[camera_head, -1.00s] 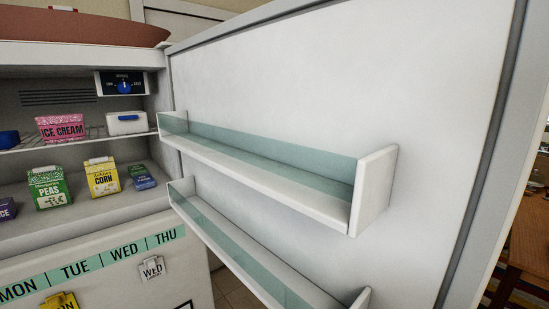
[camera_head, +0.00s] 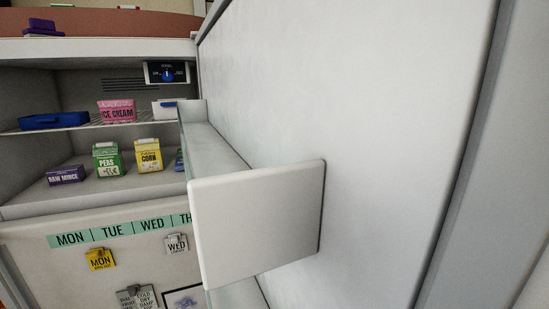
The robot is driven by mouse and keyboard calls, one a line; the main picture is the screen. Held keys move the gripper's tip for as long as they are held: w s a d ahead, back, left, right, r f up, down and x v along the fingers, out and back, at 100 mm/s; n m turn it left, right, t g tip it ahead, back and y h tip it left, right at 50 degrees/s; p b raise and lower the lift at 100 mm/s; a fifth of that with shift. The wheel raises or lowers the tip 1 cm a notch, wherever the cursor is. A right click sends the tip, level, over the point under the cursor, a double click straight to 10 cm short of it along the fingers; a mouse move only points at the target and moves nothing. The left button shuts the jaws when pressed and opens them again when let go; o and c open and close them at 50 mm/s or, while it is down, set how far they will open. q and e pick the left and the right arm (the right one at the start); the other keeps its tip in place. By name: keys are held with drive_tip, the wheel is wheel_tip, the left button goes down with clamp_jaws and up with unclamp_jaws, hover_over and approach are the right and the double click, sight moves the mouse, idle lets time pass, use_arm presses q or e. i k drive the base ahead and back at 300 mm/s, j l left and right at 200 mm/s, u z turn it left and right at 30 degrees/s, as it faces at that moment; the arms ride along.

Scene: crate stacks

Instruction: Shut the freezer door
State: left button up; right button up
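The freezer door (camera_head: 355,90) stands open and fills the right half of the head view, its inner face towards me. Its upper door shelf (camera_head: 255,222) juts out with its white end panel near the middle of the picture. The open freezer compartment (camera_head: 80,86) is at the left. Inside are a pink ice cream box (camera_head: 117,111), a green peas box (camera_head: 107,159), a yellow corn box (camera_head: 149,155), a purple raw mince box (camera_head: 66,174) and a blue container (camera_head: 53,120). Neither of my grippers is in view.
Below the compartment is a white front with a green weekday strip (camera_head: 115,231), a yellow MON clip (camera_head: 100,259) and a WED clip (camera_head: 177,244). A reddish-brown object (camera_head: 110,24) lies on top of the freezer, with a purple item (camera_head: 42,28) on it.

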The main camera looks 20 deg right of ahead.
sight(337, 153)
drive_tip(key=l+u, duration=0.2)
drive_tip(key=l, duration=0.25)
drive_tip(key=k+l+u, duration=0.2)
drive_tip(key=l, duration=0.2)
drive_tip(key=l+u, duration=0.2)
drive_tip(key=l, duration=0.4)
drive_tip(key=i, duration=0.05)
